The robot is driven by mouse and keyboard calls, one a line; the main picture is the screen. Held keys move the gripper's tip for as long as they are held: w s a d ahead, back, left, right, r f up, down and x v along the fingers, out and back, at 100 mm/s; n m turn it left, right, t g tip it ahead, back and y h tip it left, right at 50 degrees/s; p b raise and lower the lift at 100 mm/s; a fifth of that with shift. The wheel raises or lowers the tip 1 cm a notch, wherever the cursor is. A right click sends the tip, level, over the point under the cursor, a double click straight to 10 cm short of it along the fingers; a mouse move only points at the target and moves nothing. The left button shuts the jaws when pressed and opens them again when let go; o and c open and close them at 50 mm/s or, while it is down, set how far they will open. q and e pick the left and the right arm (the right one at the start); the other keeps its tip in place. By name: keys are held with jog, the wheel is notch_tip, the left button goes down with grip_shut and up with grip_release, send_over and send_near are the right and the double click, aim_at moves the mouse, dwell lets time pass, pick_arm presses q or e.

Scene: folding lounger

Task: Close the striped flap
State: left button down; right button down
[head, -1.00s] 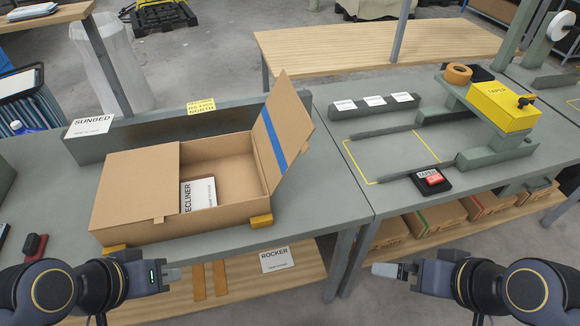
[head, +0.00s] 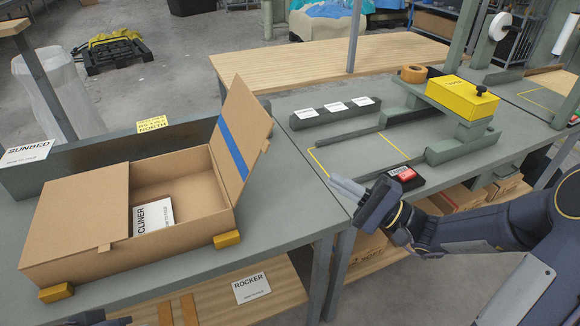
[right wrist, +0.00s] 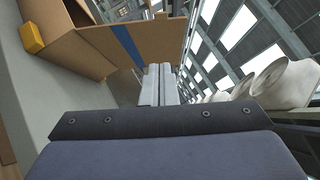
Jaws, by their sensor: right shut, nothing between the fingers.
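The cardboard box (head: 75,226) lies on the grey bench at the left in the head view. Its left flap lies flat over the left part. The striped flap (head: 242,137), with a blue stripe, stands up and leans outward on the right side. The flap also shows in the right wrist view (right wrist: 150,40), beyond my fingers. My right gripper (head: 348,188) is shut and empty, to the right of the flap and apart from it. Only a dark part of my left arm shows at the bottom left; its fingers are hidden.
A white card reading "CLINER" (head: 155,214) is inside the box's open part. Yellow blocks (head: 228,240) sit at the box's front corners. A grey wall (head: 70,165) stands behind it. A taper machine (head: 462,97) and a red button (head: 406,173) are at the right.

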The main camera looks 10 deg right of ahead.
jog(key=p, duration=0.2)
send_near(265, 145)
jog(key=w+a, duration=0.3)
jog(key=w, duration=0.1)
jog(key=shift+w+a+r, duration=0.1)
jog(key=shift+a+r, duration=0.2)
jog(key=shift+r, duration=0.05)
jog(key=shift+a+r, duration=0.25)
jog(key=shift+a, duration=0.3)
jog(key=shift+p, duration=0.3)
